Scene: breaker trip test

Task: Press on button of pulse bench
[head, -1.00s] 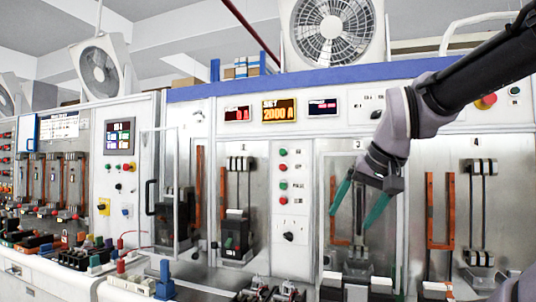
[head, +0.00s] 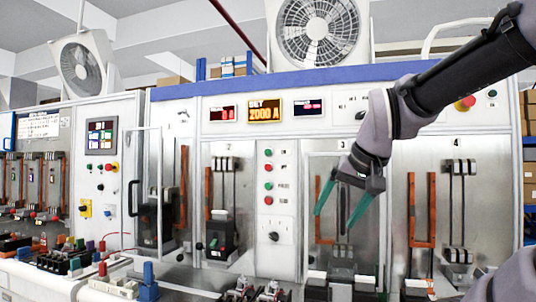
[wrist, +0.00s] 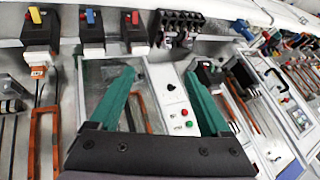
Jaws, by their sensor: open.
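The pulse bench is a wide white cabinet with a blue top band (head: 230,88) and numbered bays. Its button strip (head: 281,222) stands between bays 2 and 3 in the head view. It carries an upper green button (head: 268,152), an upper red button (head: 268,168), a lower green button (head: 268,186) and a lower red button (head: 268,201); their labels are too small to read surely. My gripper (head: 335,219), with teal fingers, is open and empty before bay 3, right of the strip. In the wrist view the strip (wrist: 169,103) shows between the open fingers (wrist: 160,75).
A rotary knob (head: 273,236) sits below the buttons. Lit displays (head: 265,111) line the upper panel. An open clear door (head: 146,190) with a black handle projects at bay 1. Breakers and coloured blocks (head: 148,285) crowd the front ledge.

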